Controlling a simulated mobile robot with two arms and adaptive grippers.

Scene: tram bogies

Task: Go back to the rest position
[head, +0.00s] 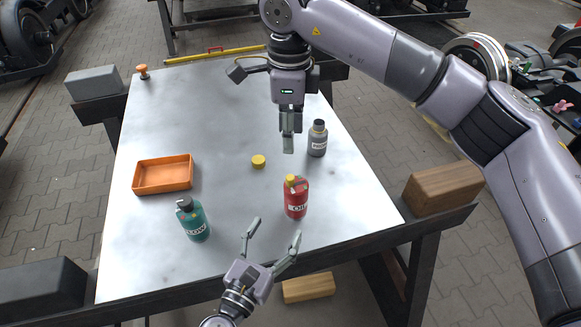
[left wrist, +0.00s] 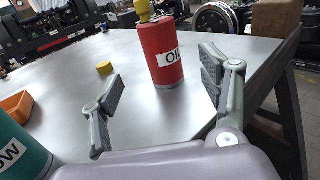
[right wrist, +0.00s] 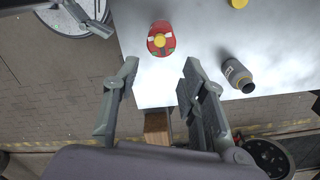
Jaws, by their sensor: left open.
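My left gripper (head: 276,229) is open and empty at the near edge of the table, just short of the red OIL bottle (head: 296,204). In the left wrist view the red bottle (left wrist: 162,58) stands upright beyond the two spread fingers (left wrist: 160,68). My right gripper (head: 290,143) hangs over the middle of the table, fingers down, left of the grey bottle (head: 317,143). Its fingers look overlapped in the head view, but the right wrist view shows them apart (right wrist: 160,78) with nothing between them.
The table (head: 225,120) carries a green bottle (head: 194,222), an orange tray (head: 163,189), a loose yellow cap (head: 258,161) and an orange knob (head: 142,71). A yellow bar (head: 215,55) lies along the far edge. A wooden block (head: 443,188) sits at the right edge.

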